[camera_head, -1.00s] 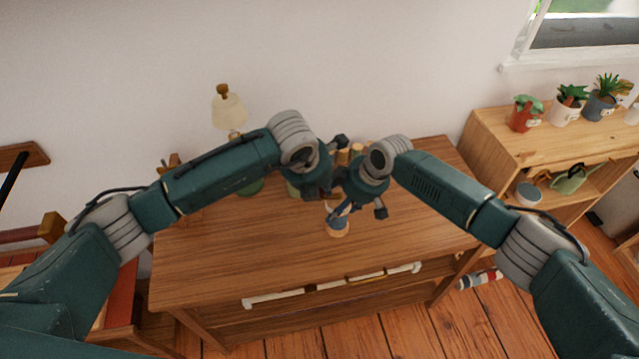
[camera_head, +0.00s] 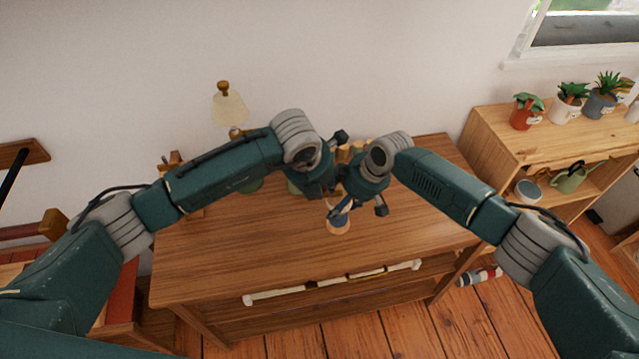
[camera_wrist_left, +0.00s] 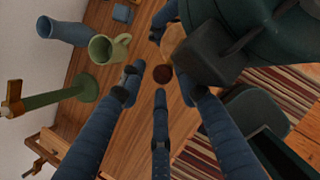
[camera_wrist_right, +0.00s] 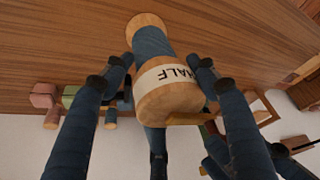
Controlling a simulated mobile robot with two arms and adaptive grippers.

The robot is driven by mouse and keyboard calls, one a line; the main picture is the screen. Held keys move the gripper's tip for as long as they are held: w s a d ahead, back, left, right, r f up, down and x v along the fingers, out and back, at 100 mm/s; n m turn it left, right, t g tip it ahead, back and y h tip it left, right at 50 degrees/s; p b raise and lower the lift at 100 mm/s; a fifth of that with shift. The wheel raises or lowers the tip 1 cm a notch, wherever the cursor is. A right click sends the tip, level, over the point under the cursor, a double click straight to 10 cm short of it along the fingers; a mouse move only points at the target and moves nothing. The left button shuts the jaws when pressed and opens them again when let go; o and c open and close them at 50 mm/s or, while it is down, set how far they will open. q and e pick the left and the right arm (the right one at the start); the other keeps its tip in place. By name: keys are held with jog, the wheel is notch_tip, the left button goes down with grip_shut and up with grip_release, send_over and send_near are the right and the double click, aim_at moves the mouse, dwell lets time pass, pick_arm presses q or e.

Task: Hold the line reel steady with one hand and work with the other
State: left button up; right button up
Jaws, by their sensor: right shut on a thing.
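The line reel (camera_head: 339,227) is a wooden spool wound with blue line. It is by the table's middle, below my grippers in the head view. In the right wrist view the reel (camera_wrist_right: 152,42) has a pale label reading "HALF" and sits between the fingers of my right gripper (camera_wrist_right: 160,75), which is shut on it. My left gripper (camera_wrist_left: 160,85) has its fingers spread and empty, close beside the right hand. The arms hide part of the reel in the head view.
The wooden table (camera_head: 240,260) is clear in front. A green mug (camera_wrist_left: 108,48), a blue vase (camera_wrist_left: 62,30) and a lamp (camera_head: 229,106) stand toward the back. A shelf (camera_head: 490,125) with potted plants is at the right.

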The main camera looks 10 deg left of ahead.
pick_arm(q)
jog(key=shift+d+r, duration=0.1)
jog(key=shift+d, duration=0.25)
jog(key=shift+s+r, duration=0.1)
jog(key=shift+r, duration=0.15)
jog(key=v, duration=0.7)
jog(key=shift+a+r, duration=0.25)
jog(key=shift+r, duration=0.1)
jog(key=shift+s+f, duration=0.1)
jog(key=shift+f, duration=0.05)
